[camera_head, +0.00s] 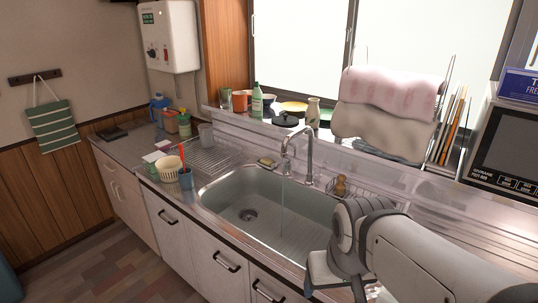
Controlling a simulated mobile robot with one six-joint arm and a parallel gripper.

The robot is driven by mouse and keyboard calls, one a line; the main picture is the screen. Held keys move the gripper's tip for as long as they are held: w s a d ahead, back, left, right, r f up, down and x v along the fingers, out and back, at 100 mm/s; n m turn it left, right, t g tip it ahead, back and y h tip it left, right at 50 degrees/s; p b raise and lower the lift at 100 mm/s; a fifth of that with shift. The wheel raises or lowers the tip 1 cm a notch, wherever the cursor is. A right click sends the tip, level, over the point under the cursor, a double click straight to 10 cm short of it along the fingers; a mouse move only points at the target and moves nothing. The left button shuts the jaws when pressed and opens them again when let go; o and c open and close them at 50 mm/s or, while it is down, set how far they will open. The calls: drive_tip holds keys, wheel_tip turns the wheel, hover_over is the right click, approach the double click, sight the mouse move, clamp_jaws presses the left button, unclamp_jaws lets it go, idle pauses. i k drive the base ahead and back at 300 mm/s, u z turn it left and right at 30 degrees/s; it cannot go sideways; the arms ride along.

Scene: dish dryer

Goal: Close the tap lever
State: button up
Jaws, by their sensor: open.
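The chrome tap (309,158) stands at the back edge of the steel sink (228,180). Its curved spout reaches forward and left over the basin. A thin pale line below the spout looks like a stream of water (282,212). The tap's lever is too small to make out clearly near the base. My gripper (335,285) is at the bottom right, over the front right edge of the sink, in front of and apart from the tap. It is open, its fingers are partly cut off by the frame, and nothing shows in it.
A small rack (362,189) with a brown item stands right of the tap. A sponge (267,163) lies to its left. Cups and a white basket (171,168) stand left of the sink. A dish rack with towels (390,105) and a microwave (505,150) are behind right.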

sight(282, 163)
drive_tip(key=u, duration=2.35)
drive_tip(key=i, duration=1.9)
drive_tip(key=z, duration=3.3)
drive_tip(key=i, duration=0.25)
drive_tip(key=z, duration=0.05)
